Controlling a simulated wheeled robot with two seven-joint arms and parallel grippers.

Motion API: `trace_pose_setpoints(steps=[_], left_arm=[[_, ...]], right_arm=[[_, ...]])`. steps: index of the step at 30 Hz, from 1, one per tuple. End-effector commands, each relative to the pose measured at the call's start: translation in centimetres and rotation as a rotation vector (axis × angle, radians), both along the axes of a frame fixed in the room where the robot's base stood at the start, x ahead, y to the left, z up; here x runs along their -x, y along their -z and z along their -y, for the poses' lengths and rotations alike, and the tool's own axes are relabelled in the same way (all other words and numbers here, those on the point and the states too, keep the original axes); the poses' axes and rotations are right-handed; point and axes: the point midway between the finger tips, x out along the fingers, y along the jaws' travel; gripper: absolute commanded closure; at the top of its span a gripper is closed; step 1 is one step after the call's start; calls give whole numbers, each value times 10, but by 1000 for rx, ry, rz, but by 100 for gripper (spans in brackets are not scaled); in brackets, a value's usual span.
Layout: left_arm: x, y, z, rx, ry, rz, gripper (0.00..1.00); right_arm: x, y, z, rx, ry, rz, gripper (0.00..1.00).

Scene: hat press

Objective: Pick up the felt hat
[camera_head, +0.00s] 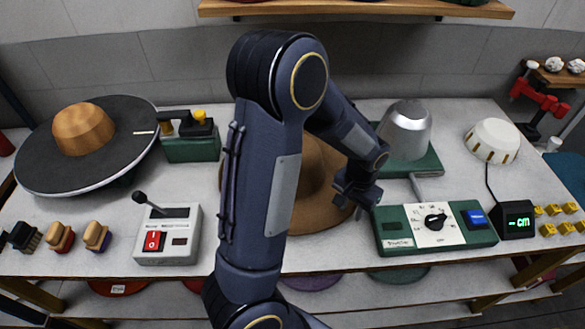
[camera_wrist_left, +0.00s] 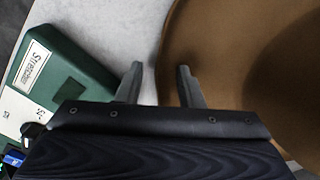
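The brown felt hat (camera_head: 322,210) lies on the white table, its middle largely hidden behind my left arm. My left gripper (camera_head: 358,203) is over the right edge of its brim, beside the green control box. In the left wrist view the fingers of the left gripper (camera_wrist_left: 158,85) are apart with nothing held between them. One finger is over the brown brim (camera_wrist_left: 220,50), the other over bare table, with the brim's edge between them. I cannot tell the exact height above the brim. My right gripper is not in view.
The green control box (camera_head: 392,238) is close right of the gripper; it also shows in the left wrist view (camera_wrist_left: 75,62). A metal dome (camera_head: 405,130) on a green base stands behind. A grey switch box (camera_head: 168,240) and large dark disc (camera_head: 115,165) are left.

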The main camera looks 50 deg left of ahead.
Motion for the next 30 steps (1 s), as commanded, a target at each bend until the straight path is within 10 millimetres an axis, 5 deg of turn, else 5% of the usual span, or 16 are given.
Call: trace_pose_setpoints(steps=[9, 23, 30], left_arm=[[0, 0, 0, 0, 0, 0, 100], [-1, -5, 0, 0, 0, 2, 100], [-1, -36, 2, 2, 2, 7, 100]], right_arm=[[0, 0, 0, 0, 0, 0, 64], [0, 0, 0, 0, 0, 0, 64], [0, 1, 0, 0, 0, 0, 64]])
